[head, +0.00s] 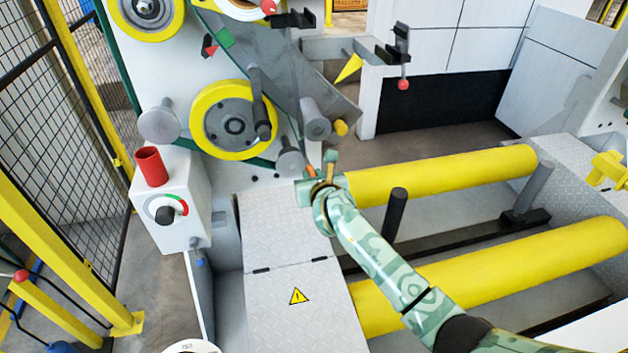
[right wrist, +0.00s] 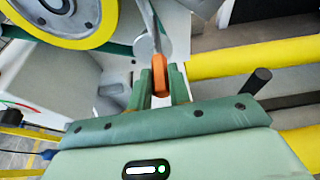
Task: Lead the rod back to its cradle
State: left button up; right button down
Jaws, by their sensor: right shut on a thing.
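My right gripper (head: 322,172) is at the end of the green arm, over the far end of the grey tread-plate cover. In the right wrist view my right gripper (right wrist: 160,88) is shut on the orange grip (right wrist: 159,74) of a rod. The grey rod (right wrist: 151,25) runs up from the grip, away from the fingers, towards the machine face. In the head view the rod is thin and hard to tell from the grey parts behind it. I cannot make out which part is the cradle. My left gripper is not in view.
Yellow rollers (head: 440,172) lie right of the gripper, with a dark upright post (head: 395,212) between them. The yellow-rimmed wheel (head: 232,120) and grey round-ended pegs (head: 158,124) stand on the machine face. A control box (head: 172,205) with a red cylinder (head: 151,166) stands left.

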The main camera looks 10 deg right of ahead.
jog(key=shift+d+r+p, duration=0.1)
jog(key=shift+r+p, duration=1.8)
jog(key=shift+r, duration=1)
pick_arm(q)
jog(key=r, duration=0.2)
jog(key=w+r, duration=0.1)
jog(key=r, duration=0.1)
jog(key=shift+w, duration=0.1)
pick_arm(e)
jog(key=shift+f, duration=0.15)
pick_arm(q)
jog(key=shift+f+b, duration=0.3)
jog(key=shift+b, duration=0.05)
pick_arm(e)
jog(key=shift+a+f, duration=0.3)
jog(key=shift+a, duration=0.1)
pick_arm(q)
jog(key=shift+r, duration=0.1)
pick_arm(e)
jog(key=shift+a+r, duration=0.1)
jog(key=shift+r, duration=0.05)
pick_arm(q)
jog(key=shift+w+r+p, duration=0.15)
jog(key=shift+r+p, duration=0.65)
jog(key=shift+p, duration=0.1)
pick_arm(e)
jog(key=shift+a+r, duration=1.55)
jog(key=shift+a, duration=0.05)
